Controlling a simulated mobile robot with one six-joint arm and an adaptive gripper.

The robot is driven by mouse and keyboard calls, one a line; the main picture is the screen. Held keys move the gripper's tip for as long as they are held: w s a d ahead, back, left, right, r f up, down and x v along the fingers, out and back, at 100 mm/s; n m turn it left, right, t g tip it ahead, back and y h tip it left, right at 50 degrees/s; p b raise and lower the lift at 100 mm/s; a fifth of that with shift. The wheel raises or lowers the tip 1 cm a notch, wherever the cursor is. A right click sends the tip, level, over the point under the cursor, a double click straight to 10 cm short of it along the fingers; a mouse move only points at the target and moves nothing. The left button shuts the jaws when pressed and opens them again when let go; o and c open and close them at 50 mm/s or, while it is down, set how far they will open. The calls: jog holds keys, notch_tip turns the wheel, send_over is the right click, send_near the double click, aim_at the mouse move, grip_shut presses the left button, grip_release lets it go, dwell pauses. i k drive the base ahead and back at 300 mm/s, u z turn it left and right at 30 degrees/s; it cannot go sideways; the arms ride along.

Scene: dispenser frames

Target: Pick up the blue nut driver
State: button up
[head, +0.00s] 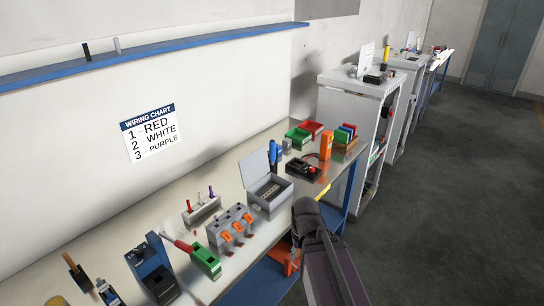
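A blue upright handle (274,152) stands toward the back of the bench, just behind the open-lidded grey box. It looks like the blue nut driver, but it is too small to be sure, and its lower part is hidden by the box. My dark arm reaches up from the bottom right, at the bench's front edge. No gripper fingers can be made out. The arm's visible end is apart from the blue handle, nearer the camera and to its right.
Grey cabinets (350,103) stand beyond; the right floor is clear.

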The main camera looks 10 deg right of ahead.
aim_at(272, 143)
jog(key=u, duration=0.05)
jog(key=i, duration=0.95)
jog(key=z, duration=0.05)
